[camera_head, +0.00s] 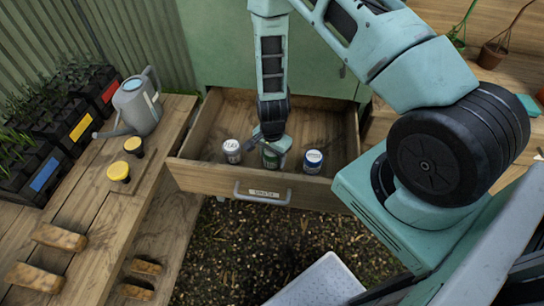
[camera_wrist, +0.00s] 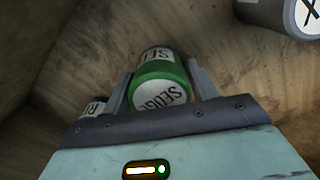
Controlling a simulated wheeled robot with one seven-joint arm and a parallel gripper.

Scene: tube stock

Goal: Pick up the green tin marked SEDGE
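The green tin marked SEDGE (camera_wrist: 163,88) has a white label and a white lid with its name in dark letters. It stands between the two fingers of my gripper (camera_wrist: 162,82) in the wrist view, with little or no gap on either side. I cannot tell whether the fingers press on it. In the head view the green tin (camera_head: 271,159) is in the open drawer (camera_head: 235,184), partly hidden under my gripper (camera_head: 273,146). Its base is hidden, so I cannot tell whether it touches the drawer floor.
A grey-white tin (camera_head: 232,151) stands left of the green one and a blue-banded tin (camera_head: 313,161) right of it. The drawer walls surround them. A watering can (camera_head: 138,104) and two yellow-topped items (camera_head: 119,171) are on the left bench (camera_head: 100,200).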

